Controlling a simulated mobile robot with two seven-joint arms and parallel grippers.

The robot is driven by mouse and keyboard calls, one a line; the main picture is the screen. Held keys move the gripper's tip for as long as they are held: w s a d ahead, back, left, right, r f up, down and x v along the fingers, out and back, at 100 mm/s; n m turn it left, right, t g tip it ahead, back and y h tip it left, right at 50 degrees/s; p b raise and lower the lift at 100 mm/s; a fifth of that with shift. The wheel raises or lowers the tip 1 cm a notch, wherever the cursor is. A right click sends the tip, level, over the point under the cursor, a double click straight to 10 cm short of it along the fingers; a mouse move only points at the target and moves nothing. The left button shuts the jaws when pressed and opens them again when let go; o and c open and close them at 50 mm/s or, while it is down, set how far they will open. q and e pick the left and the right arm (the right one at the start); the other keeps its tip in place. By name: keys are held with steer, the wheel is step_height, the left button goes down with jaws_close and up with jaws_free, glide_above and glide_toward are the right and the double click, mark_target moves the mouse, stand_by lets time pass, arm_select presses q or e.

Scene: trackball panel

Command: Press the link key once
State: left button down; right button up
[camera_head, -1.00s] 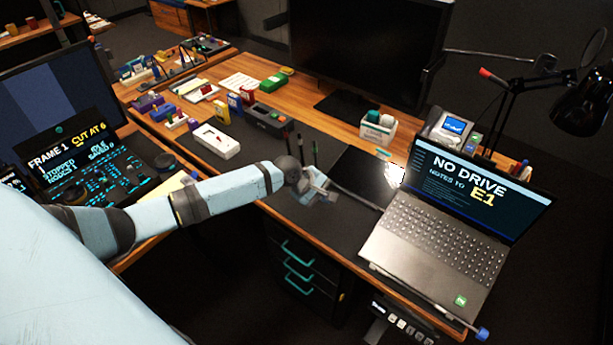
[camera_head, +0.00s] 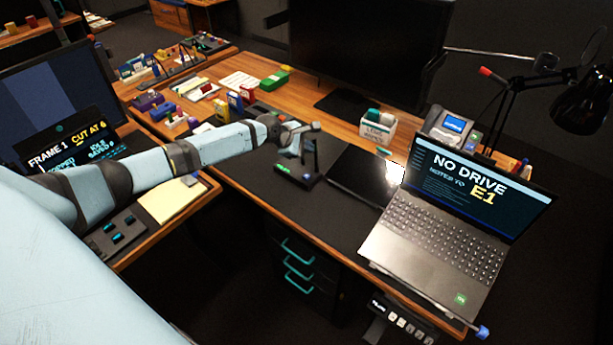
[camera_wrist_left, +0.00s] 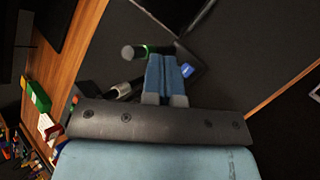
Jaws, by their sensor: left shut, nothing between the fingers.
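My left gripper (camera_head: 300,146) is over the black desk mat, just above a small dark panel (camera_head: 298,176) with a green lit spot and a pale blue one. In the left wrist view its two blue fingers (camera_wrist_left: 167,82) are together and empty. A green-lit round part (camera_wrist_left: 144,51) shows beside the fingertips, and a blue lit patch (camera_wrist_left: 187,70) lies to their right. The fingers hide part of what is below them. I cannot read any key label, so I cannot tell which key is the link key. My right gripper is not in view.
An open laptop (camera_head: 435,235) stands at the right, with a black flat pad (camera_head: 352,177) left of it. A large monitor (camera_head: 365,50) and a white box (camera_head: 378,128) stand behind. Several small boxes crowd the back left. A yellow notepad (camera_head: 172,200) lies on the left desk.

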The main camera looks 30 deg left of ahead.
arm_select(q)
steer(key=b, duration=0.8)
glide_above(307, 177)
step_height(307, 177, down, 6)
steer(key=shift+a+f, duration=0.15)
steer(key=shift+f, duration=0.1)
step_height(307, 177, down, 2)
steer(key=shift+f, duration=0.1)
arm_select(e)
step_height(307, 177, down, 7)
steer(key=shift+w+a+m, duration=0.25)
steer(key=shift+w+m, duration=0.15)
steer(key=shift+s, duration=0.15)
arm_select(q)
steer(key=shift+f, duration=0.15)
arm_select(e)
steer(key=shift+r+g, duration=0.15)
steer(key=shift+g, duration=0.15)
arm_select(q)
steer(key=shift+f, duration=0.3)
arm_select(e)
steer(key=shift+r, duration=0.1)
